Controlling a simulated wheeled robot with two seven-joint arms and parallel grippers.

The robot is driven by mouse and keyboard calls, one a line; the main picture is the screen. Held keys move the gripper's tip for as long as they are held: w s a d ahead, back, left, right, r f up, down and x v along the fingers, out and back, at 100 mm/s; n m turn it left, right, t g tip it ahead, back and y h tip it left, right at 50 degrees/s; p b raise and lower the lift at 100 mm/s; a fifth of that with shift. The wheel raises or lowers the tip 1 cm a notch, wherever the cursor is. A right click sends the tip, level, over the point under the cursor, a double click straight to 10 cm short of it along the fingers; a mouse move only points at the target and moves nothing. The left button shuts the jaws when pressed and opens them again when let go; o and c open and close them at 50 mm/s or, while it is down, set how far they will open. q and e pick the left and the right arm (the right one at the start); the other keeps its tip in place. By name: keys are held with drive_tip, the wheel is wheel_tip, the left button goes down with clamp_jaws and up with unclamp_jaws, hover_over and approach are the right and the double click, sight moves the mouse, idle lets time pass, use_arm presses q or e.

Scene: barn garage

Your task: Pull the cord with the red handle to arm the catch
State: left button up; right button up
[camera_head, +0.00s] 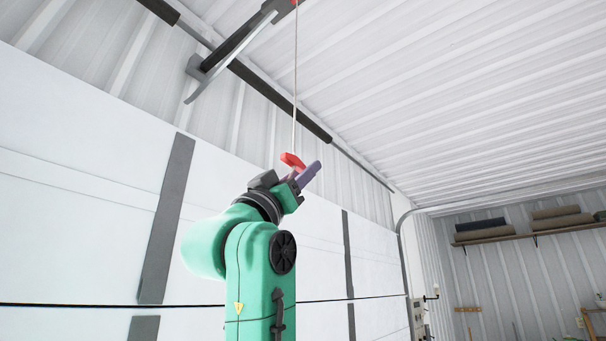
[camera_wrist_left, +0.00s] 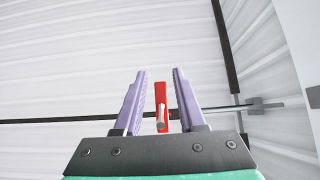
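The red handle (camera_head: 292,160) hangs at the lower end of a thin pale cord (camera_head: 295,85). The cord runs up to the opener hardware under the ceiling. My left gripper (camera_head: 303,173) is raised at the handle, its purple fingers partly overlapping each other in the head view. In the left wrist view, the red handle (camera_wrist_left: 161,92) shows between the two fingers of the left gripper (camera_wrist_left: 161,85). The fingers are apart, with a gap on each side of the handle. My right gripper is in neither view.
A dark rail (camera_head: 270,95) with a metal bracket (camera_head: 205,70) runs above the white garage door (camera_head: 85,200). A shelf (camera_head: 530,236) with rolled items is on the back wall at the right. The air right of my arm is clear.

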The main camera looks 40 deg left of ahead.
use_arm(q)
drive_tip(key=shift+s, duration=0.15)
drive_tip(key=b+v, duration=0.9)
drive_tip(key=v, duration=0.5)
drive_tip(key=shift+s+f+b, duration=0.2)
drive_tip(key=shift+s+b, duration=0.05)
drive_tip(key=shift+b, duration=0.1)
